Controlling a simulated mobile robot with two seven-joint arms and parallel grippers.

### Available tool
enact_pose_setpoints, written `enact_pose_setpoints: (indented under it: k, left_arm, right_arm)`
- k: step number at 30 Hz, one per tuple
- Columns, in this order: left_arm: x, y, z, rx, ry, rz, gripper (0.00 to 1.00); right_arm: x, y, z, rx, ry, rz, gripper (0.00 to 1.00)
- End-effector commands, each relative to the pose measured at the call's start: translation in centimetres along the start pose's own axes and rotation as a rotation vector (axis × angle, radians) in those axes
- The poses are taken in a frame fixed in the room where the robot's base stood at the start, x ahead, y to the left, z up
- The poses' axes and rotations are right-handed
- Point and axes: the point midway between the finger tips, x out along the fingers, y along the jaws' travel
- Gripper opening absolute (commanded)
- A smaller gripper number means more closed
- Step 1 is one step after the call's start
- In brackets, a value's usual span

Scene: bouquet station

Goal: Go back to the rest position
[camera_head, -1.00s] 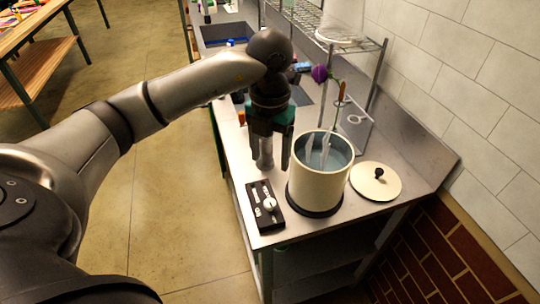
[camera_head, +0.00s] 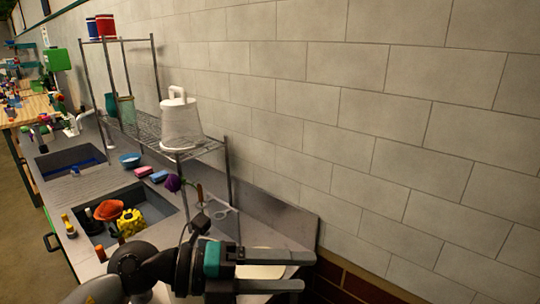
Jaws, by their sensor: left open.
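My left gripper (camera_head: 300,271) is at the bottom of the view, with its two dark fingers spread apart and pointing right. Nothing is gripped between them. A pale cream surface (camera_head: 262,271) shows behind the fingers; I cannot tell whether it is the pot or its lid. The purple flower (camera_head: 173,183) stands up behind my left arm, near the front of the wire rack. My right gripper is not in view.
A wire rack (camera_head: 150,128) with a white pitcher (camera_head: 181,122) stands against the tiled wall (camera_head: 330,130). The sink (camera_head: 135,208) holds a red-orange and a yellow item. Open air lies right of the gripper before the wall.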

Motion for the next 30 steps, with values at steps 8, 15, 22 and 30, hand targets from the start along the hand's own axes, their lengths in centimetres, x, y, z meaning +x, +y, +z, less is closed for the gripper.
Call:
enact_pose_setpoints:
  k: [8,15,22,30]
  left_arm:
    - [-2.3,-7.0,4.0,-0.259,-0.351,-0.518,0.69]
    - [-8.7,-4.9,8.6,-0.597,-0.755,-0.778,0.69]
    - [-14.4,3.9,9.3,-1.002,-1.165,-0.824,0.69]
    - [-17.5,16.9,2.0,-1.536,-1.577,-0.598,0.69]
  right_arm:
    - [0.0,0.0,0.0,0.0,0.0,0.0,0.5]
    - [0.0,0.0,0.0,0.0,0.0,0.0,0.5]
    - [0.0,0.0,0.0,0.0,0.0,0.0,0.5]
    - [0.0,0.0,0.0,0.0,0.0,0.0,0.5]
